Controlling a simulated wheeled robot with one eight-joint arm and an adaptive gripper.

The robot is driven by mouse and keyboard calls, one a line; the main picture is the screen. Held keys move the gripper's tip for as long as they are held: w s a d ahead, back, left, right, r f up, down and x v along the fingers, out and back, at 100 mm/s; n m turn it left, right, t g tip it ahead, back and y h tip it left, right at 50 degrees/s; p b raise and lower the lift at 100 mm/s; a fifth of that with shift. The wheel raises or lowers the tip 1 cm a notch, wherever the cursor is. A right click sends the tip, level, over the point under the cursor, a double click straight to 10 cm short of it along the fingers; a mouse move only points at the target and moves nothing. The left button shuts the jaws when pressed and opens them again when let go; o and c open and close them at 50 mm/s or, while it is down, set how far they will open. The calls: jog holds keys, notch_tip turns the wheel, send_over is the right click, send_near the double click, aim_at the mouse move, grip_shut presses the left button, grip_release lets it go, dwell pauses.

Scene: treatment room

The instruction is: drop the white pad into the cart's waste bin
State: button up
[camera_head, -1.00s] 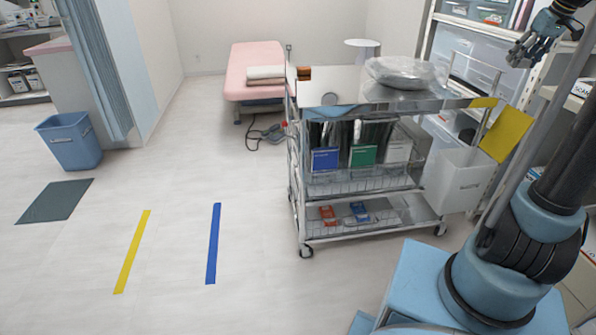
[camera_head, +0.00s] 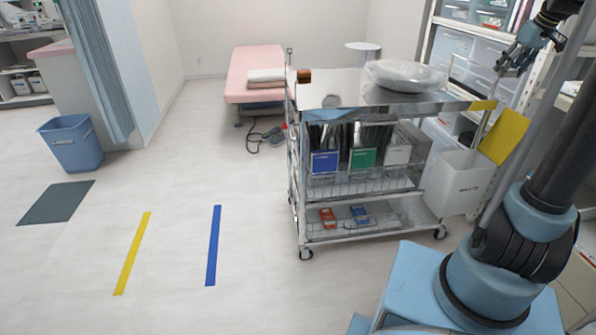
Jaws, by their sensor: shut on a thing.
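The cart's waste bin (camera_head: 459,183) is a white open box hanging on the right side of the steel cart (camera_head: 352,91). A yellow panel (camera_head: 504,137) stands above its right edge. My gripper (camera_head: 507,67) is in the upper right, higher in the picture than the bin and a little to its right. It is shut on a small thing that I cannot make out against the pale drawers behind. I cannot pick out the white pad with certainty anywhere in view.
A blue bin (camera_head: 72,142) stands on the floor at left. Shelving is close behind my gripper.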

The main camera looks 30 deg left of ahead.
jog(key=shift+f, duration=1.7)
jog(key=o, duration=1.3)
jog(key=shift+c, duration=0.2)
jog(key=shift+r, duration=0.15)
jog(key=v, duration=1.1)
jog(key=shift+r, duration=0.25)
jog(key=shift+s+d, duration=0.15)
